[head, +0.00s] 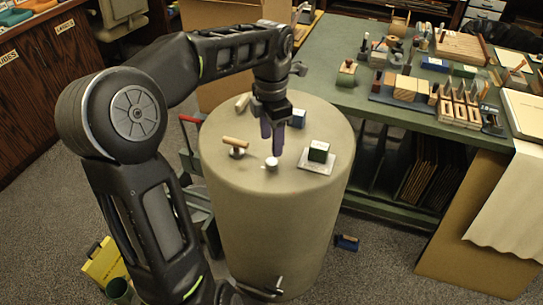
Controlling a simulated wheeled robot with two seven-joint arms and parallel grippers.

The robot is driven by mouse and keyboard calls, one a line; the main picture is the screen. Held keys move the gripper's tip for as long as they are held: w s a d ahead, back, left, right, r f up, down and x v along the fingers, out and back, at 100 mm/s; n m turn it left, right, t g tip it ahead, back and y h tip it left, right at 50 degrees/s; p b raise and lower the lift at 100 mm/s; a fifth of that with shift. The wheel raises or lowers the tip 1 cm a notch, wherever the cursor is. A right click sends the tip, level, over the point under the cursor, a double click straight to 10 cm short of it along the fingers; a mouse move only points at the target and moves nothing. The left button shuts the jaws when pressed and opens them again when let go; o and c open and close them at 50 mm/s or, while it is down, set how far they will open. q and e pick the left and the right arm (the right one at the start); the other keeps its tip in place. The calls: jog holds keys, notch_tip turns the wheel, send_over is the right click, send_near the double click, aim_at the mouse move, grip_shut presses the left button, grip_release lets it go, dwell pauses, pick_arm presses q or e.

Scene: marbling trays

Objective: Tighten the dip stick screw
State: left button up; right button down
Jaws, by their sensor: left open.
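A large beige drum (270,225) stands upright in the middle of the head view. On its top sit a small round pale knob (271,163) and, to its left, a wooden bar handle (235,141) on a short metal base. I cannot tell for certain which of the two is the dip stick screw, or how tight either is. My left gripper (273,136) points down above the drum top, just above and behind the pale knob. Its dark fingers are open, apart from the knob and holding nothing. My right gripper is not in view.
A green block on a pale plate (318,168), a blue box (298,118) and a light block (242,102) also occupy the drum top. A green worktable (330,62) with wooden blocks stands behind right. A metal fitting (268,289) shows low at the drum's front.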

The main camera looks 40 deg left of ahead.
aim_at(272, 161)
pick_arm(q)
notch_tip(272, 161, down, 7)
jog(key=shift+r, duration=0.1)
jog(key=shift+c, duration=0.2)
grip_shut()
dwell(0.6)
